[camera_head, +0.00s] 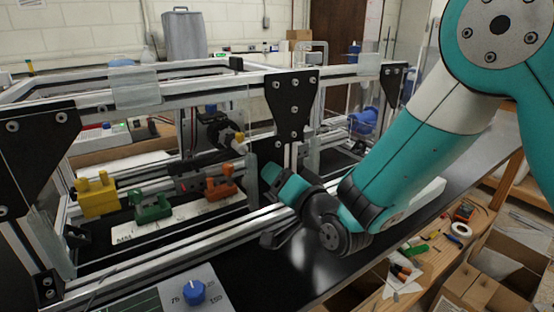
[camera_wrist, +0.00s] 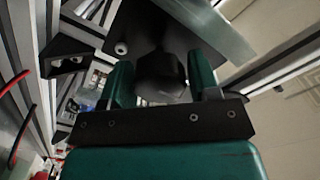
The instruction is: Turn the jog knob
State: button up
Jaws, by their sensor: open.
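A blue knob with a white mark (camera_head: 193,292) sits on a grey dial panel (camera_head: 172,293) with printed numbers, at the bottom of the head view. My gripper (camera_head: 279,182) is well above and right of it, by the frame's middle post. In the wrist view, a dark, blunt, knob-like part (camera_wrist: 161,76) shows between my two teal fingers, in front of a black plate (camera_wrist: 146,28). The fingers are open on either side of it, and I cannot tell if they touch it. No label shows which knob is the jog knob.
The black bench top (camera_head: 262,262) is bare in front.

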jog(key=shift+x, duration=0.85)
jog(key=shift+f, duration=0.1)
jog(key=c, duration=0.7)
jog(key=shift+o, duration=0.2)
jog(key=shift+n, duration=0.3)
